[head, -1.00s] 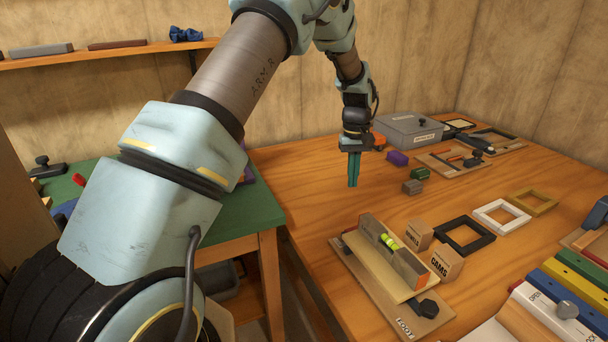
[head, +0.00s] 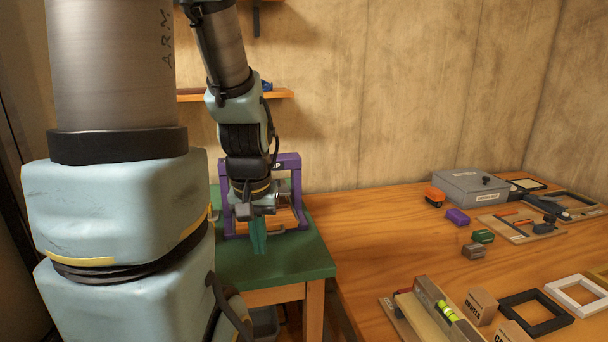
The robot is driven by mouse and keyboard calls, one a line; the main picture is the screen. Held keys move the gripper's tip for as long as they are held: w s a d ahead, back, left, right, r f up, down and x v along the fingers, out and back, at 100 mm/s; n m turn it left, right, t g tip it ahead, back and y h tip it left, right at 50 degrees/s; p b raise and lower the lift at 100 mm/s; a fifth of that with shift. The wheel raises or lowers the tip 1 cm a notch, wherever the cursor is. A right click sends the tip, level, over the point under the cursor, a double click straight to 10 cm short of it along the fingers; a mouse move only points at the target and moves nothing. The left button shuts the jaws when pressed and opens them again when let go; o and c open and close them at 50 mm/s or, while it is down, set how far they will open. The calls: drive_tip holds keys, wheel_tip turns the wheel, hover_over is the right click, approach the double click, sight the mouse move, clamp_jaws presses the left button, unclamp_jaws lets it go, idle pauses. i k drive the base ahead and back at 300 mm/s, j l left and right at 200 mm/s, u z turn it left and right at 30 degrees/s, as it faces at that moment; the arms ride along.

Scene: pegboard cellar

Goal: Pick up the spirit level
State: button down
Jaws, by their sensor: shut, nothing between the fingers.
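The spirit level (head: 447,309) is a grey-brown bar with a bright yellow-green vial. It lies on a pale wooden board (head: 408,309) at the near edge of the orange wooden table, and its near end is cut off by the bottom of the head view. My gripper (head: 258,237) has teal fingers pointing down. It is shut and empty, over the green side table, well to the left of the spirit level and apart from it.
A purple frame (head: 292,167) stands on the green table (head: 308,259), right behind my gripper. Small boxes (head: 481,306) and a black frame (head: 537,312) lie beside the level. A grey case (head: 471,187) stands at the back. The wooden table's left part is clear.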

sight(457, 329)
drive_tip(key=j+z, duration=0.2)
drive_tip(key=z, duration=0.15)
drive_tip(key=j+z, duration=0.15)
drive_tip(key=z, duration=0.2)
drive_tip(key=j+z, duration=0.15)
drive_tip(key=z, duration=0.25)
drive_tip(key=k, duration=0.05)
